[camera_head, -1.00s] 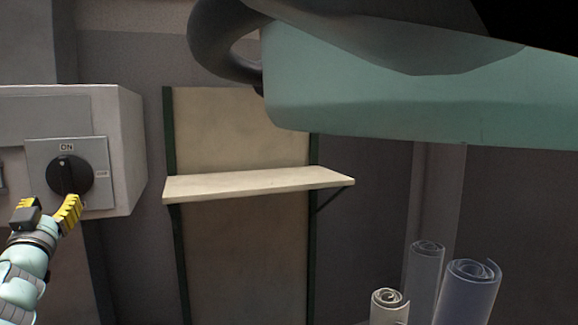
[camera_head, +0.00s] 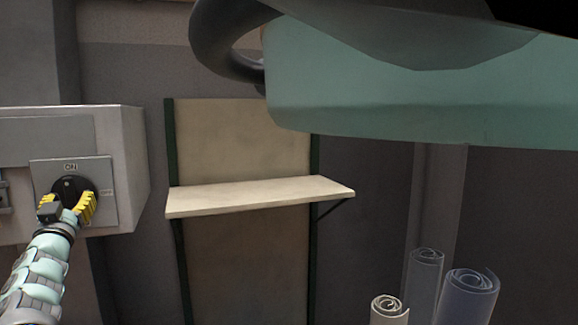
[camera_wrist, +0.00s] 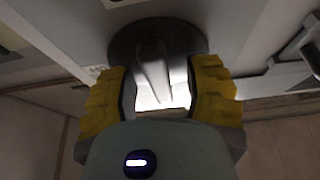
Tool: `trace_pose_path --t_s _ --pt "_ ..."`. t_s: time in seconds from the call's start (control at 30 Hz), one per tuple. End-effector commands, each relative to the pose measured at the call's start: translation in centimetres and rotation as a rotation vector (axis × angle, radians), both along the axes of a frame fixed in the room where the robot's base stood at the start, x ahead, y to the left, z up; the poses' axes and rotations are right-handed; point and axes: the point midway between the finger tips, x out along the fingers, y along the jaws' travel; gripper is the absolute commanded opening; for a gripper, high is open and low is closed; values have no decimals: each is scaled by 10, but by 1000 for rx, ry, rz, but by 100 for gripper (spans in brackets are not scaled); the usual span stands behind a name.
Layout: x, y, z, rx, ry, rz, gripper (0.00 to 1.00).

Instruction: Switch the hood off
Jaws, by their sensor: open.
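A black rotary knob (camera_head: 73,187) sits on a grey switch plate (camera_head: 105,196) on the pale control box at the left in the head view. The plate has an "ON" label above the knob. In the wrist view the knob (camera_wrist: 155,62) shows a raised bar between the finger pads. My gripper (camera_head: 67,206) is open in front of the knob, with its yellow fingers on either side of the bar. It also shows in the wrist view (camera_wrist: 162,98). The fingers hide the lower part of the knob, and I cannot tell whether they touch it.
A pale wall shelf (camera_head: 258,196) stands right of the control box (camera_head: 127,150). A large teal body (camera_head: 420,95) with a dark curved pipe (camera_head: 205,40) fills the upper right. Several rolls (camera_head: 468,295) stand at the lower right.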

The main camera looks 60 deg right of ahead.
Motion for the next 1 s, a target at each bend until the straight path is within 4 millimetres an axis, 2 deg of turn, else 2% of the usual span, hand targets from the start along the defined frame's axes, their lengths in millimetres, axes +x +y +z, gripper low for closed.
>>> trace_pose_path --t_s 0.4,0.43,0.9,1.0 --pt "2 -3 2 1 -2 -3 49" --pt "2 -3 2 1 -2 -3 53" --pt "2 -2 2 1 -2 -1 5" --pt "2 -2 2 1 -2 -1 0"
